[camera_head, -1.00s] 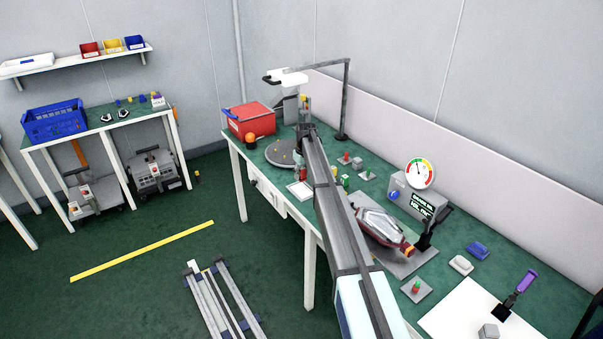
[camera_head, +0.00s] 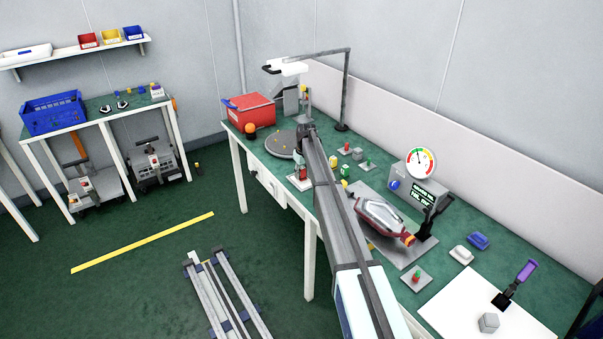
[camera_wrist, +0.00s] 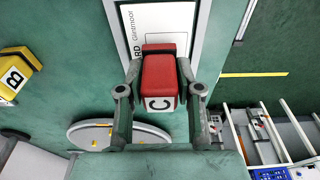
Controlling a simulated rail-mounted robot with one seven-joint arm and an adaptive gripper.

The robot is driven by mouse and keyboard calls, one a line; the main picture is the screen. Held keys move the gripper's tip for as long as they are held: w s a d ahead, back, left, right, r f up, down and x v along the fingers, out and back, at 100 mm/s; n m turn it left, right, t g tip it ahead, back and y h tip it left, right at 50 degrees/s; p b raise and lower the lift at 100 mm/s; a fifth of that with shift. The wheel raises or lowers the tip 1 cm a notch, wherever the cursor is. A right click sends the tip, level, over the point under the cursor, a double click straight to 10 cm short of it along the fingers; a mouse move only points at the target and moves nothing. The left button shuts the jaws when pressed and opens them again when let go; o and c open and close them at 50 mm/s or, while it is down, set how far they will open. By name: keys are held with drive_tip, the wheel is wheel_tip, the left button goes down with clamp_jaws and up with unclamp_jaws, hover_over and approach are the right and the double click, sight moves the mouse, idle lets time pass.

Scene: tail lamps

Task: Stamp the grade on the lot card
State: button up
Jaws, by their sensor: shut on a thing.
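My gripper (camera_wrist: 155,92) is shut on a red stamp (camera_wrist: 160,75) with a white end face marked "C". The lot card (camera_wrist: 158,30) is white, with "Glintmoor" printed on it, and lies in a grey frame. In the wrist view the red stamp covers the card's near part; I cannot tell whether they touch. In the head view the red stamp (camera_head: 301,173) is over the card (camera_head: 297,184) near the bench's front edge. A yellow stamp (camera_wrist: 16,74) marked "B" is at the left of the wrist view.
A round grey plate (camera_head: 283,144) with small orange pieces is beside the card. A red bin (camera_head: 249,111) and an orange dome (camera_head: 250,129) are at the bench's far end. A lamp post (camera_head: 346,88), a dial gauge (camera_head: 421,162) and a tail lamp (camera_head: 384,221) are along the bench.

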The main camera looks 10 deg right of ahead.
drive_tip(key=shift+f, duration=0.6)
idle(1.3)
drive_tip(key=shift+r, duration=0.2)
drive_tip(key=shift+r+p, duration=0.7)
drive_tip(key=shift+r, duration=2.65)
drive_tip(key=shift+f, duration=0.1)
